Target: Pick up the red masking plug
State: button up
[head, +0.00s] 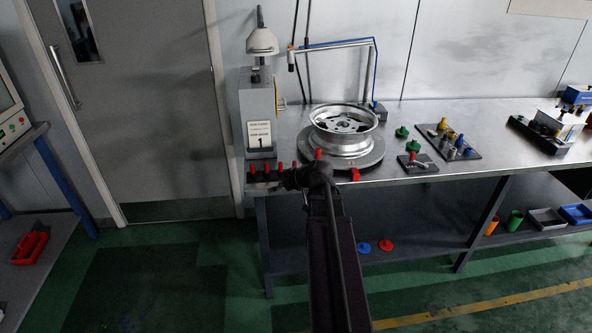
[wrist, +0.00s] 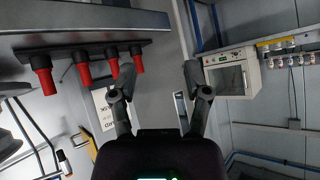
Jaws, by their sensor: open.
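Several red tapered plugs stand in a row on a black strip at the bench's front left; one is the red plug (head: 266,168). The wrist view shows them upside down, one at the near end of the row (wrist: 137,60). I cannot tell which red piece is the masking plug. My gripper (head: 288,179) is at the front bench edge, close to the right end of this row. My arm hides part of the bench edge.
A metal wheel (head: 345,140) lies on a round turntable (head: 368,160) right of the row. A grey machine (head: 257,105) stands behind the row. Green plugs (head: 413,146), a small black stand with a red-topped piece (head: 411,159) and a tool tray (head: 470,155) are farther right.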

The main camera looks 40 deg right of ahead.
jog(key=s+d+r+t+h, duration=0.1)
jog(key=s+d+t, duration=0.1)
jog(key=d, duration=0.5)
jog(key=s+d+r+t+h+b, duration=0.1)
jog(key=s+d+t, duration=0.1)
jog(key=d, duration=0.6)
jog(key=shift+r+m+h, duration=0.3)
jog(key=shift+b+x, duration=1.9)
jog(key=shift+x, duration=2.45)
jog(key=shift+f, duration=0.1)
jog(key=shift+b+x, duration=1.1)
jog(key=shift+x, duration=1.5)
jog(key=shift+s+a, duration=0.1)
jog(key=c, duration=0.8)
